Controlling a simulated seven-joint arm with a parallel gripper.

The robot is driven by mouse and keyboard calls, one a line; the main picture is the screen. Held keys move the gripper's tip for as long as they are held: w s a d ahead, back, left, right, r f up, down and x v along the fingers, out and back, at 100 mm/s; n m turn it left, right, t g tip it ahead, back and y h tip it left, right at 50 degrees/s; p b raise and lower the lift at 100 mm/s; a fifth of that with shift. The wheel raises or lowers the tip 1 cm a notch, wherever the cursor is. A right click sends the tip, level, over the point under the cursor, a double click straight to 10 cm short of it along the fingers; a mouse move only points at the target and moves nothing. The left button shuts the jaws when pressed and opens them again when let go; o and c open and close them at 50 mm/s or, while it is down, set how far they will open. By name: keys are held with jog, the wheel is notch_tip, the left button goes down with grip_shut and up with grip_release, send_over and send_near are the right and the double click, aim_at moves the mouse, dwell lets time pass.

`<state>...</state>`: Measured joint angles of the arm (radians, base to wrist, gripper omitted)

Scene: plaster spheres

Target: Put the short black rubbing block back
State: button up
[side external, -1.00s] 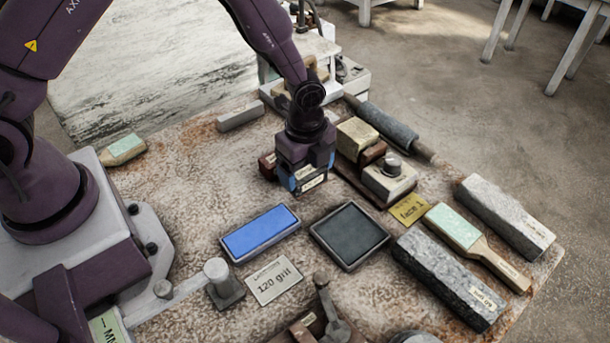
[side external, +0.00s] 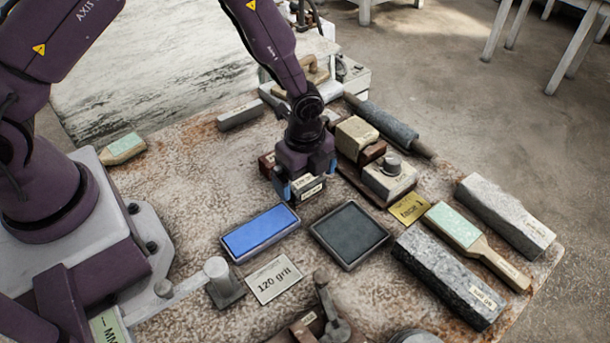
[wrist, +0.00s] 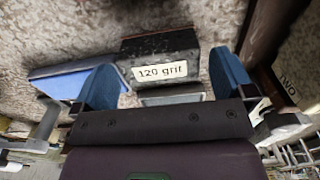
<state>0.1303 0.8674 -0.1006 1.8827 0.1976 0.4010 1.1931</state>
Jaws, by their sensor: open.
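The short black rubbing block (wrist: 160,62) shows in the wrist view with a cream "120 grit" label and a brown edge along its top. It lies ahead of and between the two blue fingers. My gripper (wrist: 164,82) is open, with a finger on either side. In the side view my gripper (side external: 304,190) is low over the table, behind the dark square tray. It hides most of what is between its fingers there, and only a cream label shows clearly. I cannot tell whether the fingers touch the block.
A dark tray (side external: 350,236), a blue-topped tray (side external: 260,233) and a "120 grit" card (side external: 275,279) lie in front. Labelled blocks (side external: 388,181) stand close on the right, by a yellow card (side external: 409,209). A speckled grey bar (side external: 449,275) lies farther right.

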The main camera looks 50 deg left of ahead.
notch_tip(320, 180, up, 12)
notch_tip(320, 180, up, 9)
jog(key=n+t, duration=0.2)
jog(key=n, duration=0.3)
send_over(305, 180)
jog(key=s+a, duration=0.3)
jog(key=s+a+r+n+t, duration=0.3)
jog(key=s+a+r+n, duration=0.2)
jog(key=s+r+n, duration=0.6)
jog(key=shift+s+r+n+t, duration=0.25)
jog(key=shift+s+n, duration=0.75)
jog(key=shift+s, duration=1.1)
jog(key=shift+a, duration=0.1)
